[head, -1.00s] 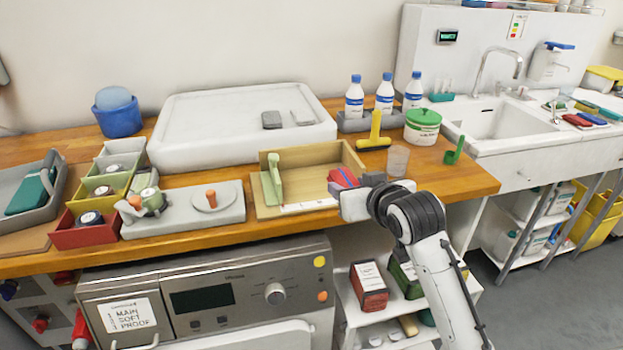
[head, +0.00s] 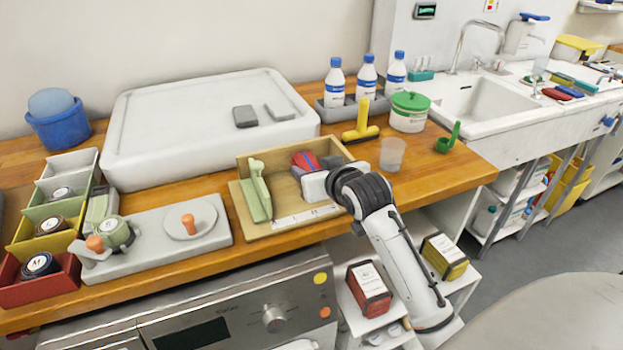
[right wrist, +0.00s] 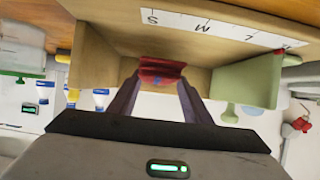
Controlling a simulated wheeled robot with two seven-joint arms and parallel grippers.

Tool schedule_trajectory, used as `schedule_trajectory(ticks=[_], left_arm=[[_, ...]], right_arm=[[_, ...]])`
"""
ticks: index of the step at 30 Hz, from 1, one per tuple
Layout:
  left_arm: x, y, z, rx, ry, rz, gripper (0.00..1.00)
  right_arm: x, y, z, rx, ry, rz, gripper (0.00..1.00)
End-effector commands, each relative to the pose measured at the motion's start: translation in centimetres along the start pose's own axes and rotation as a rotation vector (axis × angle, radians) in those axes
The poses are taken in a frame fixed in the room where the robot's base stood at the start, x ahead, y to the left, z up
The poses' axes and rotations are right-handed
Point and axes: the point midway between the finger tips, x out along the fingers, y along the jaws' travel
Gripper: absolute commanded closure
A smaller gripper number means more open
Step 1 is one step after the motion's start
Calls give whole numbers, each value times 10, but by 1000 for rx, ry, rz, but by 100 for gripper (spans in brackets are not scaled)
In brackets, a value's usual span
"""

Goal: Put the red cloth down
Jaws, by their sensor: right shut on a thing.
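The red cloth (head: 306,161) is a small folded bundle with a bit of blue on it. My right gripper (head: 310,172) is shut on it, at the wooden folding box (head: 283,213) on the counter. In the right wrist view the cloth (right wrist: 161,71) sits between the two fingertips (right wrist: 160,82), in front of the box's inner walls. I cannot tell whether the cloth touches the box floor. The box has a white size strip (head: 306,216) along its front and a green upright slider (head: 259,190) at its left. My left gripper is not in view.
A yellow-handled tool (head: 361,122), a clear cup (head: 392,154) and a green-lidded tub (head: 408,111) stand right of the box. A grey press plate (head: 160,246) is at left. A large white tray (head: 160,130) lies behind. The counter's front edge is close.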

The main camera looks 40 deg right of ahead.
Motion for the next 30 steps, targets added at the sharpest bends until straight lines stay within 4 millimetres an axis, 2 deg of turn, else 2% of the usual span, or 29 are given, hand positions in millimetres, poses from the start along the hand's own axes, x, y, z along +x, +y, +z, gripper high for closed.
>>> schedule_trajectory(ticks=[1, 5, 12, 13, 16, 26, 30], left_arm=[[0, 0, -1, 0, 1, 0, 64], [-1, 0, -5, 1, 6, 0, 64], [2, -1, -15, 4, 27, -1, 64], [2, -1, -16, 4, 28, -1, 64], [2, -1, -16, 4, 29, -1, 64], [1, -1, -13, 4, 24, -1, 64], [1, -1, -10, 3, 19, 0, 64]], right_arm=[[4, 0, 10, 0, -6, 0, 81], [10, 0, 23, 0, -4, 0, 81], [12, 0, 24, 0, 1, -1, 81], [12, 0, 25, 0, 1, -1, 52], [12, 0, 24, 0, 1, -1, 36], [10, 0, 24, 0, 1, -1, 36], [-4, 0, 25, 0, 2, -1, 36]])
